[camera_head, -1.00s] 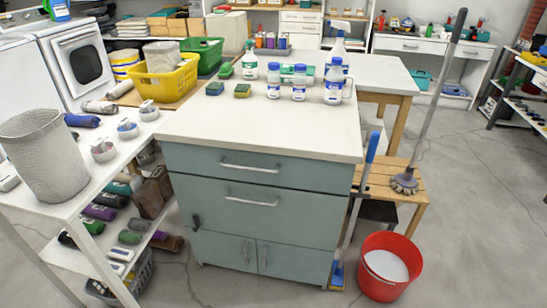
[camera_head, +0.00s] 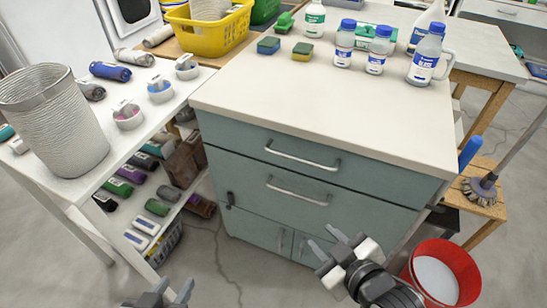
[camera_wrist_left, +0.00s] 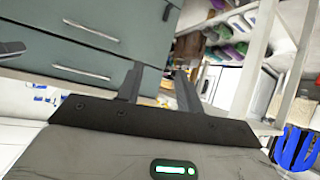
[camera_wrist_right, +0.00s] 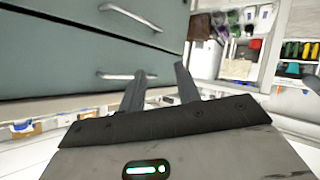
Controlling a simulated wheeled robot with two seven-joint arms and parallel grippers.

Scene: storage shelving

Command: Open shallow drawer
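The grey-green cabinet has a shallow top drawer (camera_head: 380,182), flush with the cabinet, with a silver bar handle (camera_head: 302,157). A deeper drawer below has its own handle (camera_head: 297,192). My left gripper (camera_head: 168,291) is at the bottom edge of the head view, low and left of the cabinet, open and empty. My right gripper (camera_head: 328,241) is in front of the lower cabinet, below the handles, open and empty.
Bottles (camera_head: 427,52) and sponges (camera_head: 302,51) stand on the countertop (camera_head: 290,85). A white shelf table (camera_head: 95,182) with a grey basket (camera_head: 60,120) is at left. A red bucket (camera_head: 465,265) stands at right, near a broom. Floor before the cabinet is clear.

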